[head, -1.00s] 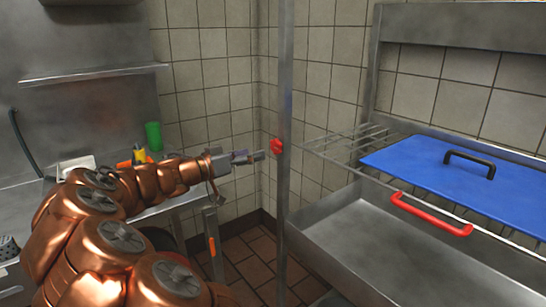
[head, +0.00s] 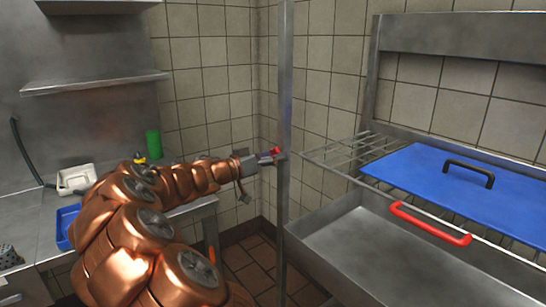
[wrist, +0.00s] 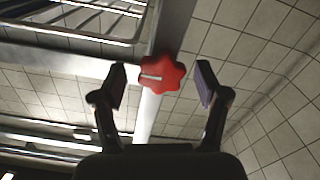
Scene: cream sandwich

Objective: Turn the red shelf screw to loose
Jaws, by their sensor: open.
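The red shelf screw (wrist: 161,75) is a lobed knob on the upright metal post (head: 285,100). In the wrist view it sits between my two open fingers, with a gap on each side. In the head view the screw (head: 277,150) shows only in part, just behind the tip of my gripper (head: 272,158). My gripper (wrist: 160,86) is open and faces the knob. I cannot tell how deep the knob lies between the fingers.
The wire shelf (head: 345,150) joins the post and carries a blue board (head: 440,175) with a black handle. Below is a metal basin (head: 375,240) with a red handle (head: 430,223). A green cup (head: 153,143) and a white container (head: 76,178) stand on the left counter.

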